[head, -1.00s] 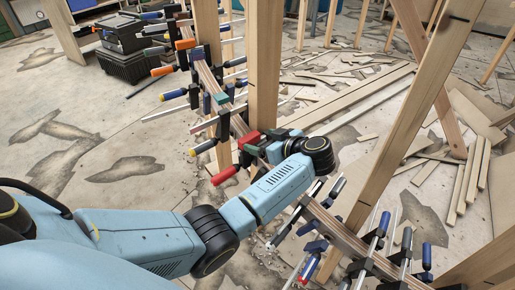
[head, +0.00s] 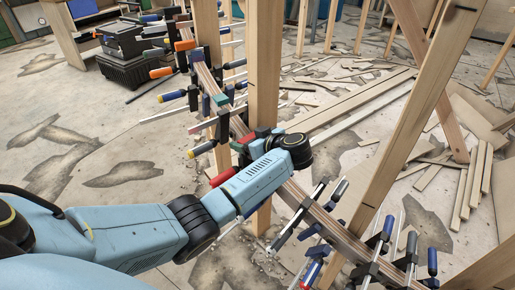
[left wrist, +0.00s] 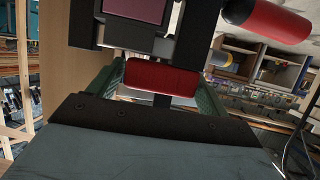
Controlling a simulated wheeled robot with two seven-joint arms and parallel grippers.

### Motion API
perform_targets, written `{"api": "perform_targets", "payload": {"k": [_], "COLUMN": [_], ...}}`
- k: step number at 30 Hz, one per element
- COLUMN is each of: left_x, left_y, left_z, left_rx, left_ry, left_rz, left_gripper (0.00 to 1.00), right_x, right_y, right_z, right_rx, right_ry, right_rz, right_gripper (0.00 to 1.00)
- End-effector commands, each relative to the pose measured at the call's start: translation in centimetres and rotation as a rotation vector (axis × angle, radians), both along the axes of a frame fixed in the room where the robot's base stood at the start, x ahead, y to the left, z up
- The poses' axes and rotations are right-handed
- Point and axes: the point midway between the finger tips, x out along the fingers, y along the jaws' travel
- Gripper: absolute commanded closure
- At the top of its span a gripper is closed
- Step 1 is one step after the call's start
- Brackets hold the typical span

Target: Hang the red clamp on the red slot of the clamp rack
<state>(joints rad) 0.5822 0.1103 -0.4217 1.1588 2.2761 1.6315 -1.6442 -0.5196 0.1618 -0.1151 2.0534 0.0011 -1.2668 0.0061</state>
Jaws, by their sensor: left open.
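The red clamp (head: 221,177) is on the curved wooden stringer, beside an upright post. Its red handle points down and left in the head view, and my wrist hides much of the rest. In the left wrist view, a red block of the clamp (left wrist: 160,77) lies between the two green fingers of my left gripper (left wrist: 162,88), and a red handle (left wrist: 268,20) shows at upper right. My left gripper (head: 265,136) is open around that block; contact cannot be told. I cannot make out a red rack slot. My right gripper is not in view.
Several blue, orange and black clamps line the stringer (head: 335,230) on both sides of my arm. A tall post (head: 264,60) stands close to my gripper. Black cases (head: 124,55) sit at upper left. Wood scraps lie on the floor at right; the left floor is mostly clear.

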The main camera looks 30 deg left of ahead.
Motion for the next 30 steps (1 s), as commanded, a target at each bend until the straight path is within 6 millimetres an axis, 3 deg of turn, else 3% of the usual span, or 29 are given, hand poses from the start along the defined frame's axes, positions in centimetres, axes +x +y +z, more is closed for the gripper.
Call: {"api": "perform_targets", "payload": {"k": [2,19,30], "left_x": [0.00,-0.01,0.05], "left_y": [0.00,-0.01,-0.01], "left_z": [0.03,0.02,0.44], "left_rx": [0.000,0.000,0.001], "left_ry": [0.000,0.000,-0.004], "left_rz": [0.000,0.001,0.001], "left_gripper": [0.22,0.95,0.95], "right_x": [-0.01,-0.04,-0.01], "right_y": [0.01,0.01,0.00], "right_z": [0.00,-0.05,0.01], "right_rx": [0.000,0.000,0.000], "right_ry": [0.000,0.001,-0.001], "right_rz": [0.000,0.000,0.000], "right_gripper": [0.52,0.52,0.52]}}
